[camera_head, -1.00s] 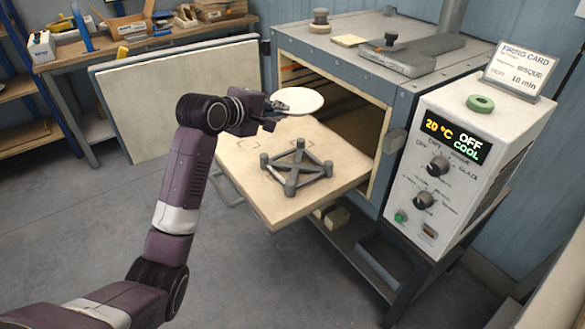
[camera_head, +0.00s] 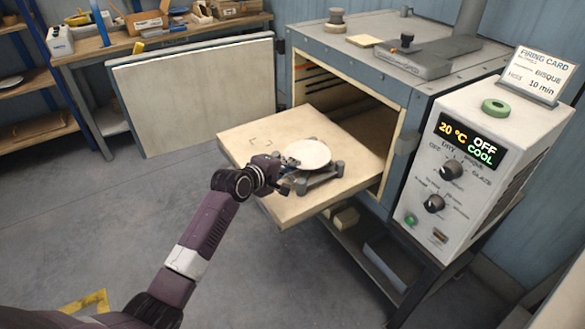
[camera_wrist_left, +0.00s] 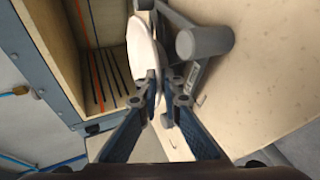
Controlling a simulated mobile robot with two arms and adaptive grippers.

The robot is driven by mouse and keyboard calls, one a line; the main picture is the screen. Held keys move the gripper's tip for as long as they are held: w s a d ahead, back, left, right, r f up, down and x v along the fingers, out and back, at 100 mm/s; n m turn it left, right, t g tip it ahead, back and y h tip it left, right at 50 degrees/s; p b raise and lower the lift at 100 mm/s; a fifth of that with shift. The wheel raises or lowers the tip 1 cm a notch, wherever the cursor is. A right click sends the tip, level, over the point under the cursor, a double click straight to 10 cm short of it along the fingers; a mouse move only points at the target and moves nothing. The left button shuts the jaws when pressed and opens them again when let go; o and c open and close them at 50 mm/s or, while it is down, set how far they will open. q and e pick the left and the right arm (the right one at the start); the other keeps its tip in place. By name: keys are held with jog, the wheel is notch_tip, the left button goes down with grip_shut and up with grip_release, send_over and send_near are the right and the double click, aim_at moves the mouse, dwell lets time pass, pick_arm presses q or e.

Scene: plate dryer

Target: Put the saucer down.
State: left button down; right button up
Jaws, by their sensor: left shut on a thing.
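The white saucer (camera_head: 308,153) is level above the grey kiln stand (camera_head: 327,178) on the pulled-out shelf, in the head view. My left gripper (camera_head: 285,177) is shut on the saucer's near-left rim. In the left wrist view the saucer (camera_wrist_left: 146,50) shows edge-on between the fingertips of the left gripper (camera_wrist_left: 164,88), beside a grey post of the stand (camera_wrist_left: 205,42). The saucer covers much of the stand. I cannot tell whether it touches the stand's posts. My right gripper is not in view.
The pale shelf (camera_head: 250,155) extends from the open kiln (camera_head: 345,105). Its left part is bare apart from corner marks. The control box (camera_head: 465,160) stands to the right, reading 20 °C, OFF, COOL. The open kiln door (camera_head: 195,95) is at the back left.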

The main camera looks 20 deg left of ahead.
pick_arm(q)
jog(key=shift+f, duration=0.4)
jog(key=c, duration=2.4)
grip_release()
jog(key=shift+f, duration=0.15)
jog(key=shift+s+r, duration=0.1)
jog(key=shift+r, duration=0.1)
jog(key=v, duration=1.1)
jog(key=shift+s+a+r, duration=0.15)
jog(key=shift+s, duration=0.15)
